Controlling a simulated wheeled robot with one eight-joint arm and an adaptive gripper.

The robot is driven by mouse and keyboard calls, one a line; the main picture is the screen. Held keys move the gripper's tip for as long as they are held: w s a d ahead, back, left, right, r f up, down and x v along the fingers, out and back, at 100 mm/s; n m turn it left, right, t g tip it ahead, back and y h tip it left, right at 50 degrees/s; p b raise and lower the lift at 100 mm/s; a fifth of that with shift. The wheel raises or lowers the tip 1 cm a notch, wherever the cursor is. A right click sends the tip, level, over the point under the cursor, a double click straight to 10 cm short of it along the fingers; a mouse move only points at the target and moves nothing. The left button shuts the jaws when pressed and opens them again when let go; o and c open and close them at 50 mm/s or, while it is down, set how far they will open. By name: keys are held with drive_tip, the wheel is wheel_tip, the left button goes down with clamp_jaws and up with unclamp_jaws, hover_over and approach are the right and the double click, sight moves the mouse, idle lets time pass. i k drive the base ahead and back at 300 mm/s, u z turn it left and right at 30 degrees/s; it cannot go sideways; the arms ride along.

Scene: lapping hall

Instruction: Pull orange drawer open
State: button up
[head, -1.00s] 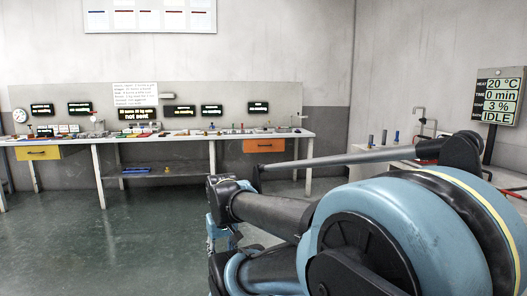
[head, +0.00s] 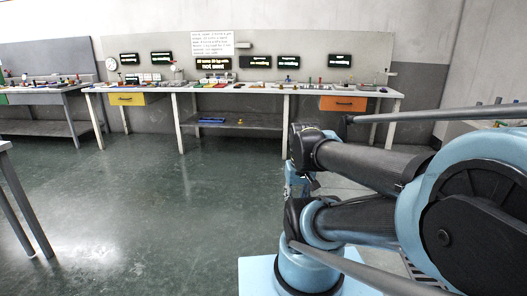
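The orange drawer (head: 342,104) hangs under the right end of the long workbench (head: 225,90) at the back wall. It has a dark handle on its front and looks closed. My folded arm fills the right of the head view, well in front of the bench. My gripper (head: 306,184) seems to be the small part hanging at the arm's near bend, partly hidden by the links. It is far from the drawer, and its fingers are too unclear to tell whether they are open.
A yellow drawer (head: 127,99) is under the bench's left end. Small items and dark displays line the bench, with a low shelf (head: 235,120) beneath. Another bench (head: 40,97) stands at the left, and table legs (head: 25,210) at the near left. The green floor between is clear.

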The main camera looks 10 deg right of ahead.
sight(328, 103)
drive_tip(key=z, duration=0.1)
drive_tip(key=i, duration=1.1)
drive_tip(key=z, duration=0.35)
drive_tip(key=i, duration=1.1)
drive_tip(key=z, duration=0.4)
drive_tip(key=i, duration=1.5)
drive_tip(key=z, duration=0.15)
